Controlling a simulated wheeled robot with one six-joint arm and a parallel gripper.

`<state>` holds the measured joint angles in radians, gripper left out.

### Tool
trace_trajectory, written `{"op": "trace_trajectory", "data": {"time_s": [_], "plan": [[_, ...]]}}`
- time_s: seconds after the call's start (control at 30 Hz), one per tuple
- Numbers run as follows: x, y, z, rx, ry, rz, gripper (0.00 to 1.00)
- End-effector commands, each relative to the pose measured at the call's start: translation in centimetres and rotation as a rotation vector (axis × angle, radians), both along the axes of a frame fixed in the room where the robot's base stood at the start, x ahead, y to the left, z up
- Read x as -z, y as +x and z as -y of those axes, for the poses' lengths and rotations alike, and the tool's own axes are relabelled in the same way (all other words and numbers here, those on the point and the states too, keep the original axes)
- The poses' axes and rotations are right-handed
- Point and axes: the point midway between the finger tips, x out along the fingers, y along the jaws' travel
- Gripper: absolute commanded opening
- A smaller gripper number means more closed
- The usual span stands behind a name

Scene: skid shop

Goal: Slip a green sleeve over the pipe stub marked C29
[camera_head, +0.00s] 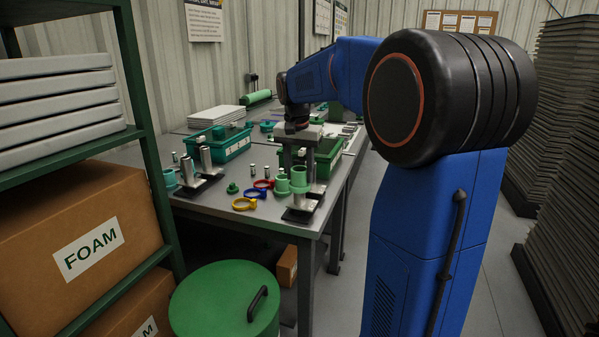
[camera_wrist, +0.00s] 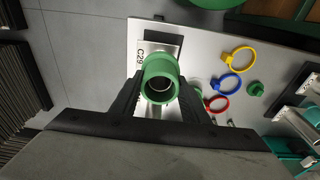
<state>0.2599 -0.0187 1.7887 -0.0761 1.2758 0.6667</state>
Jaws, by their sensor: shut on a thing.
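My gripper (camera_wrist: 160,84) is shut on a green sleeve (camera_wrist: 158,66), a short open tube with a wide rim. In the head view my gripper (camera_head: 299,160) points down at the near end of the table, with the sleeve (camera_head: 299,179) upright between its fingers. The sleeve is over a dark-based stand with a silver block (camera_head: 303,203). A label reading C29 (camera_wrist: 140,60) lies beside it in the wrist view. I cannot tell how far the sleeve is around the stub.
Another green fitting (camera_head: 282,184) stands close to the left. Yellow (camera_head: 244,204), blue and red rings lie on the table (camera_head: 225,208) beside it. Bare silver stubs (camera_head: 187,170) on dark bases stand further left. Green bins (camera_head: 232,147) stand behind. A green drum (camera_head: 222,300) is in front.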

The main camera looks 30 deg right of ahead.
Motion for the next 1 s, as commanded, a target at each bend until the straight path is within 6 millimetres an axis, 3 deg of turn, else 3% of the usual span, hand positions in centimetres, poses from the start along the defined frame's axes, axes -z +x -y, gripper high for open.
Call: {"op": "trace_trajectory", "data": {"time_s": [0.27,0.3,0.37,0.57,0.67,1.0], "plan": [[0.14,0.0,0.0,0.0,0.0,0.0,0.2],[0.14,0.0,0.0,0.0,0.0,0.0,0.46],[0.14,0.0,0.0,0.0,0.0,0.0,0.6],[0.14,0.0,0.0,0.0,0.0,0.0,0.63],[0.14,0.0,0.0,0.0,0.0,0.0,0.79],[0.0,0.01,0.01,0.0,0.0,0.0,0.79]]}}
